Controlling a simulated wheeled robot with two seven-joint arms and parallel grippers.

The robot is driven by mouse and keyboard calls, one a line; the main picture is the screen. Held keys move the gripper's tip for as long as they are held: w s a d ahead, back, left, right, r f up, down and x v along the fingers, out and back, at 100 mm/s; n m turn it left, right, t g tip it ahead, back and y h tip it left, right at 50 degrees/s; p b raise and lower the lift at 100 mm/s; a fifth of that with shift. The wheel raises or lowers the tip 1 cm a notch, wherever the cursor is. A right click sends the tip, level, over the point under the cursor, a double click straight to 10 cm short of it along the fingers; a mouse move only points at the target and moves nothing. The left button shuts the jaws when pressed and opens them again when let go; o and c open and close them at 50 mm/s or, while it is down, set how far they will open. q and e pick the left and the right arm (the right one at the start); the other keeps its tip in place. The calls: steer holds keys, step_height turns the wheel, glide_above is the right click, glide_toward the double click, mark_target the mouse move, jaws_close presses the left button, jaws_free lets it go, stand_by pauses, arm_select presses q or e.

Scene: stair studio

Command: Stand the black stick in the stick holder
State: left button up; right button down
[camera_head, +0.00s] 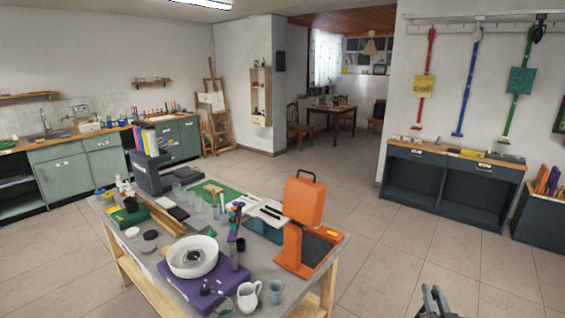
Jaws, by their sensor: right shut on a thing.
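My right gripper (433,298) comes in at the bottom edge, right of centre, over the floor and apart from the worktable. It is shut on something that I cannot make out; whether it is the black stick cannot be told. My left gripper is not in view. I cannot pick out the black stick for sure. A dark grey upright holder (234,257) with coloured sticks above it stands on the worktable (258,276), behind the white jug; whether it is the stick holder is unclear.
A dark cabinet (450,185) stands along the right wall. Tiled floor right of the table is clear.

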steer(key=s+a+f+n+y+b, duration=0.2)
steer(key=s+a+f+y+b, duration=0.1)
steer(key=s+a+f+b, duration=0.7)
steer(key=s+a+f, duration=0.2)
steer(key=a, duration=0.2)
steer(key=shift+s+a+f+y, duration=0.2)
steer(key=shift+s+f+y, duration=0.05)
steer(key=shift+s+y, duration=0.15)
